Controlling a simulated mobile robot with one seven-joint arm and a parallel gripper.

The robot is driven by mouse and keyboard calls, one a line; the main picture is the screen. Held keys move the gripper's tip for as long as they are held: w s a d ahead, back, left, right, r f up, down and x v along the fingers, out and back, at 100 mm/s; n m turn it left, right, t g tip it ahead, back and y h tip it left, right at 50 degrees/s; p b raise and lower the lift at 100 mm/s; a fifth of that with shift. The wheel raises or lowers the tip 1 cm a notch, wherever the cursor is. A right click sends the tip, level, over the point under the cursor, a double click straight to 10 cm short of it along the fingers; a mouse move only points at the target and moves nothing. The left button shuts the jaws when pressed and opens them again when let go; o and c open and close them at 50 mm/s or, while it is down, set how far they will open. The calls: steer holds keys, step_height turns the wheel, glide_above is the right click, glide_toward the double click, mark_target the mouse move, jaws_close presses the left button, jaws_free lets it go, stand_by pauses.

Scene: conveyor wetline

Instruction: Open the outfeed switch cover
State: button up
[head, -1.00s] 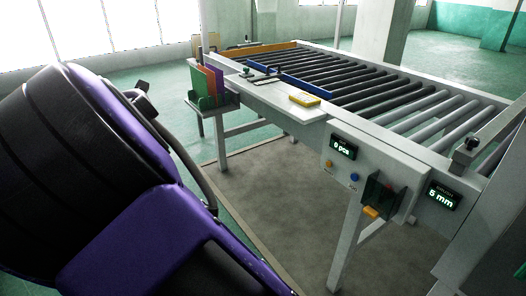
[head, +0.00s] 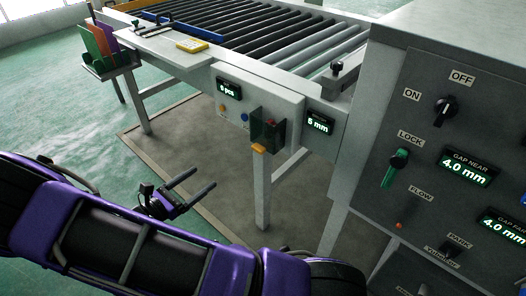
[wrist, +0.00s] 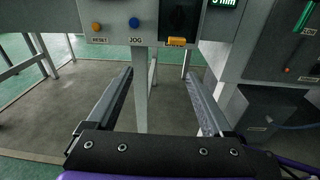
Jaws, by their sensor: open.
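The outfeed switch cover (head: 268,126) is a dark, see-through box on the white panel at the conveyor's end. It looks closed over a switch with a red part, and an orange tab (head: 259,148) sits at its lower edge. In the wrist view the dark cover (wrist: 179,18) and its orange tab (wrist: 177,42) show at the top, right of centre. My gripper (head: 203,180) is open and empty, to the left of and below the cover, apart from it. In the wrist view the two fingers (wrist: 160,80) point forward with floor and a table leg between them.
RESET (wrist: 97,27) and JOG (wrist: 134,23) buttons sit left of the cover. A "5 mm" display (head: 319,122) is to its right. A large grey control cabinet (head: 395,50) with knobs stands at right. Conveyor legs (head: 262,195) stand below the panel.

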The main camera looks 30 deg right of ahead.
steer(key=s+d+h, duration=0.1)
steer(key=s+d, duration=0.1)
steer(key=b, duration=0.1)
glide_toward(256, 150)
steer(key=shift+g, duration=0.3)
steer(key=x, duration=0.9)
steer(key=shift+w+a+r, duration=0.1)
steer(key=shift+w+a, duration=0.05)
steer(key=shift+c, duration=0.2)
jaws_close()
